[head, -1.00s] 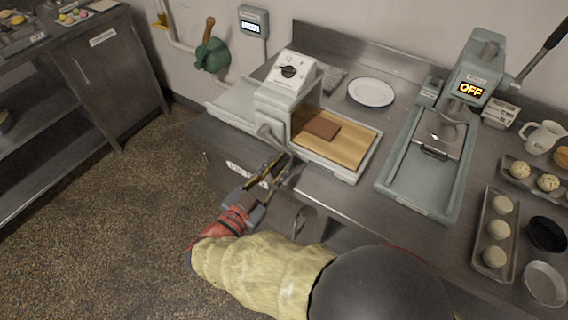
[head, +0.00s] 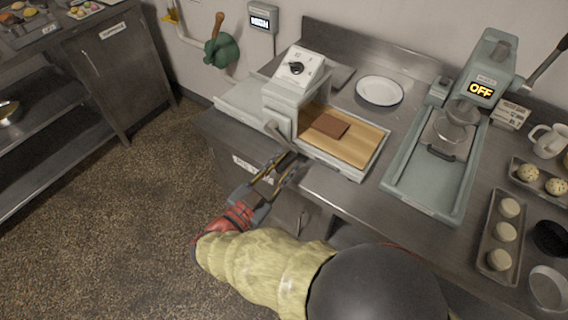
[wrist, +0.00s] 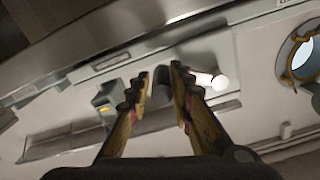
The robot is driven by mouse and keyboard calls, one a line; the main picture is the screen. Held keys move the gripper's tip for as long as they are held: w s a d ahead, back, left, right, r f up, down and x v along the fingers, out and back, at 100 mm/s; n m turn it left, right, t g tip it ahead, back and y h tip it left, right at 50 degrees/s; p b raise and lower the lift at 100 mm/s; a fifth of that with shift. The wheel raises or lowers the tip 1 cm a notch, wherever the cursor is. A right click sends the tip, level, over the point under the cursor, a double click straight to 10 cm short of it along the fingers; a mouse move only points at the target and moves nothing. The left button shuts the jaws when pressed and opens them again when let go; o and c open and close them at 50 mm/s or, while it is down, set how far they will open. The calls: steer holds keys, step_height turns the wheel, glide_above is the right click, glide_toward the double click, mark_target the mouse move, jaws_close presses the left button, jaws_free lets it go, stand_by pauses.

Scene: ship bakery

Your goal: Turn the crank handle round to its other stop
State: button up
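The crank handle (head: 280,137) is a grey arm on the front side of the pale machine (head: 292,92), slanting down to the right. The machine has a dial on top and a wooden board (head: 354,144) with a flat brown slab (head: 330,125). My gripper (head: 277,164) is at the counter's front edge, just below the crank's lower end. In the wrist view its fingers (wrist: 158,82) are apart, with a dark grey piece showing between the tips and a pale round-ended cylinder to the right. I cannot tell whether the fingers touch the crank.
A white plate (head: 379,91) stands behind the board. A press (head: 430,180) with an "OFF" display stands to the right, with a tray of dough balls (head: 487,245) beyond it. A steel cabinet (head: 118,75) is at far left. The floor between is clear.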

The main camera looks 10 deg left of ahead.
steer(key=shift+o, duration=0.7)
steer(key=shift+a+f, duration=0.1)
steer(key=shift+a, duration=0.05)
steer(key=v, duration=1.2)
